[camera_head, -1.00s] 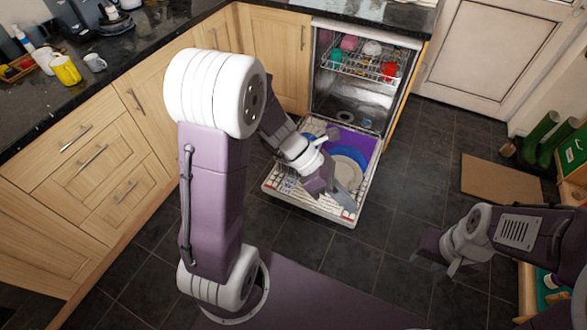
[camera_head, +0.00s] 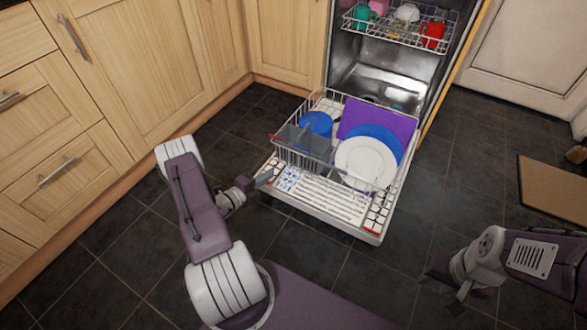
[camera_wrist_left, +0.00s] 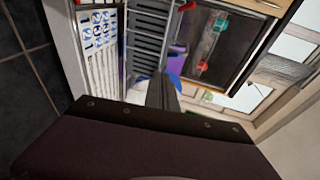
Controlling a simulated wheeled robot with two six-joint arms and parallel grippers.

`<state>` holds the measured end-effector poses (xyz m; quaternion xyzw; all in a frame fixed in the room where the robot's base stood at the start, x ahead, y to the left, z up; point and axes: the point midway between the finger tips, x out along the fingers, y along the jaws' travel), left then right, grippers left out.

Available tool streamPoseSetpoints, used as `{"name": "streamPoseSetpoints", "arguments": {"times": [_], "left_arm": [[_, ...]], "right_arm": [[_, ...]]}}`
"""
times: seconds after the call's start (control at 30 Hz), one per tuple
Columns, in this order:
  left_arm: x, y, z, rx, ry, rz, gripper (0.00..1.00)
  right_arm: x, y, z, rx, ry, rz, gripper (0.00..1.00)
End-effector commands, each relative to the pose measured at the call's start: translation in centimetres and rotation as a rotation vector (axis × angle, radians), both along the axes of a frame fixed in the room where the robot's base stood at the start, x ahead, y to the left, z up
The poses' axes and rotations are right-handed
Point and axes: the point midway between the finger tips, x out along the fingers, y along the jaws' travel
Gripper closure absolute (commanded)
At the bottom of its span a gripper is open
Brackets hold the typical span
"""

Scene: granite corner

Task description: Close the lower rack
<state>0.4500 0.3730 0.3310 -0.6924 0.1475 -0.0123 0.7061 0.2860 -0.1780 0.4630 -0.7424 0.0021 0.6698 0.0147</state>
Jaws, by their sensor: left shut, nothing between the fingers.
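The lower rack (camera_head: 291,160) is a white wire rack pulled out over the open dishwasher door (camera_head: 322,210). It holds a grey cutlery basket (camera_head: 304,144), a blue bowl (camera_head: 316,123), a purple board (camera_head: 378,121), a blue plate (camera_head: 388,139) and a white plate (camera_head: 365,162). My left gripper (camera_head: 265,177) is shut and empty at the left edge of the door, near the rack's front left corner; I cannot tell whether it touches. The left wrist view shows its fingers (camera_wrist_left: 162,95) together, with the cutlery basket beyond. My right gripper (camera_head: 447,281) is right of the door, away from the rack.
The upper rack (camera_head: 400,30) with cups sits inside the dishwasher. Wooden cabinets (camera_head: 75,110) line the left side. The dark tiled floor (camera_head: 300,245) is clear in front of the door. A brown mat (camera_head: 550,185) lies at the right.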

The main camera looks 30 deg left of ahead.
Motion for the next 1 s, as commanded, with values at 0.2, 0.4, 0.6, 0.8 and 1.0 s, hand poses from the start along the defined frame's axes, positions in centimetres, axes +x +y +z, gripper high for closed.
{"name": "streamPoseSetpoints", "arguments": {"times": [0.2, 0.4, 0.6, 0.8, 1.0], "left_arm": [[0.9, -0.3, -0.2, 0.002, 0.0, -0.005, 1.0], [4.6, -1.2, -1.3, 0.005, -0.002, -0.008, 1.0], [8.8, -2.2, -2.2, 0.005, -0.002, -0.008, 1.0], [12.1, -3.0, -2.7, 0.004, -0.003, -0.006, 1.0], [13.4, -3.2, -2.5, 0.003, -0.001, -0.004, 1.0]], "right_arm": [[0.0, 0.0, -0.5, 0.0, -0.001, 0.0, 0.64], [0.0, 0.0, -3.2, 0.0, 0.0, 0.0, 0.64], [0.0, 0.0, -5.9, 0.0, 0.0, 0.0, 0.64], [0.0, 0.0, -8.2, 0.0, 0.0, 0.0, 0.64], [0.0, 0.0, -8.9, 0.0, 0.0, 0.0, 0.64]]}}
